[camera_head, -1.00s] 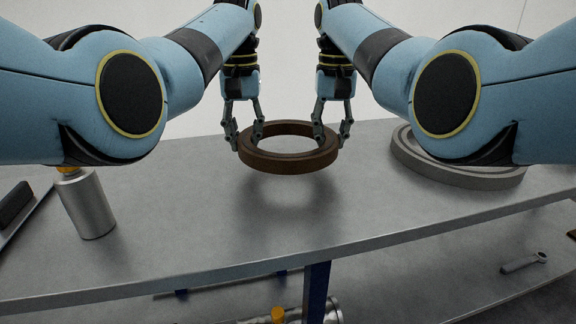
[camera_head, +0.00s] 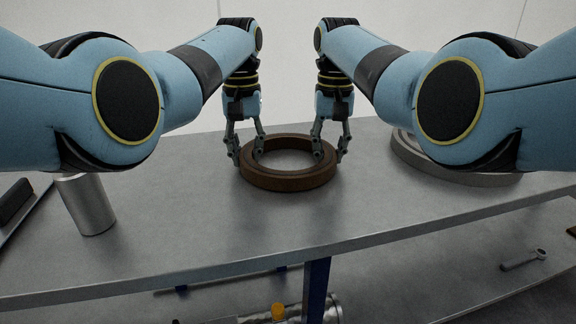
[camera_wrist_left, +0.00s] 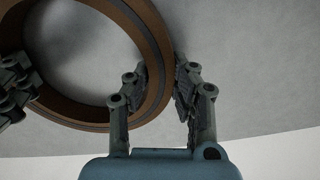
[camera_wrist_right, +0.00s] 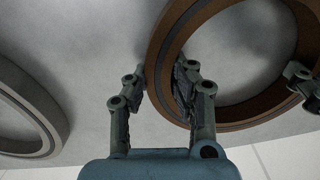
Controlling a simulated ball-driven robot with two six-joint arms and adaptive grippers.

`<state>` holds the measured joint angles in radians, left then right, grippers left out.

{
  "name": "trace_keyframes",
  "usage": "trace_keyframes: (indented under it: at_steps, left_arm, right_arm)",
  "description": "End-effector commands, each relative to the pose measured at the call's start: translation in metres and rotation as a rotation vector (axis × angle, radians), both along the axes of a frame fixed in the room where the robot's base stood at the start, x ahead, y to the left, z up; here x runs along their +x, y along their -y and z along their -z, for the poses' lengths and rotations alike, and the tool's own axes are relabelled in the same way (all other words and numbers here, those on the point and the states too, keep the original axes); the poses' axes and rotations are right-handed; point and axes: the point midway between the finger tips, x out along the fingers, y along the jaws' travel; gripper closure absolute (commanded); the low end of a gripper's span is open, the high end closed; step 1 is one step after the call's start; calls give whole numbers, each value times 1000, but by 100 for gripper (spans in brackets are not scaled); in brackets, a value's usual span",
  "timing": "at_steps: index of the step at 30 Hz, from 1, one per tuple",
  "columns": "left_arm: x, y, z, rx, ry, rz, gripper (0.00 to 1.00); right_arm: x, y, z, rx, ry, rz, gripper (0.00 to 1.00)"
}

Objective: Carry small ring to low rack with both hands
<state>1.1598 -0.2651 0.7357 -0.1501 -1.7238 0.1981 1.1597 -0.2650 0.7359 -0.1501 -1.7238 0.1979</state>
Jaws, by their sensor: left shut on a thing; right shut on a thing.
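The small ring (camera_head: 288,182) is brown and lies flat and level at the middle of the grey rack top, on or just above the surface. My left gripper (camera_head: 246,155) is shut on its left rim, and my right gripper (camera_head: 329,155) is shut on its right rim. In the left wrist view the ring (camera_wrist_left: 150,30) passes between the left fingers (camera_wrist_left: 155,95), one inside and one outside. In the right wrist view the ring (camera_wrist_right: 165,55) passes between the right fingers (camera_wrist_right: 160,90) likewise.
A larger grey ring (camera_head: 455,170) lies on the rack top (camera_head: 200,225) at the right. A metal cylinder (camera_head: 88,205) stands at the left, near a dark tray (camera_head: 22,205). A wrench (camera_head: 522,260) lies on a lower shelf. The surface in front of the small ring is clear.

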Motion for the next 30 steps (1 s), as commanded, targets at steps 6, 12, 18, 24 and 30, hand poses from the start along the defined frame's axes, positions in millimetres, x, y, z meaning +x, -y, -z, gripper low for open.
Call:
trace_keyframes:
  at_steps: [6,12,18,24,30]
  left_arm:
    - [0,1,1,-3,0,1,56]
    - [0,1,1,-1,0,1,56]
    - [0,0,1,-1,0,0,56]
    - [1,0,-11,-1,4,0,56]
    - [2,0,-53,-1,5,0,56]
  right_arm:
    - [0,-1,1,3,1,-1,56]
    - [0,-1,1,1,1,-1,56]
    - [0,0,1,1,0,0,56]
    - [0,0,1,0,0,0,56]
    - [0,0,1,0,0,0,56]
